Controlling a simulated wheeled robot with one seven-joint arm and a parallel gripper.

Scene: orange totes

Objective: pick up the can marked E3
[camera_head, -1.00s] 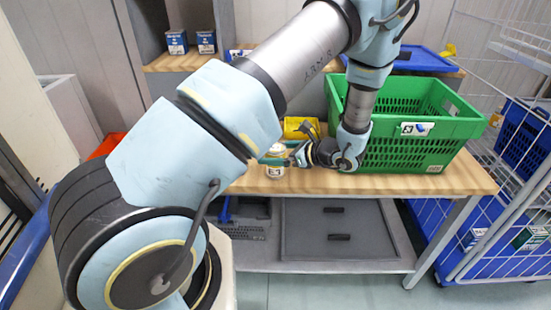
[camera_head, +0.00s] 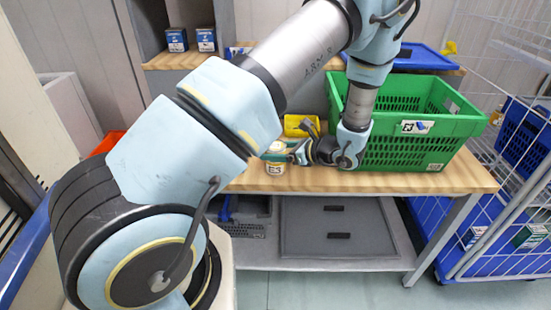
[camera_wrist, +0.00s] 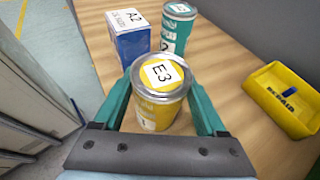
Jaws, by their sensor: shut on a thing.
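The can marked E3 (camera_wrist: 158,100) is yellow with a metal rim and a white E3 label on its lid. It stands upright between the two teal fingers of my gripper (camera_wrist: 160,108) in the wrist view. The fingers are shut on its sides. In the head view the can (camera_head: 275,168) shows at the front left of the wooden bench, with my gripper (camera_head: 284,157) at it. I cannot tell whether its base touches the bench.
A blue box marked A2 (camera_wrist: 129,35) and a teal can (camera_wrist: 178,28) stand just beyond the E3 can. A yellow bin (camera_wrist: 285,98) lies to the right. A green crate (camera_head: 415,145) fills the bench's right side, beside my wrist.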

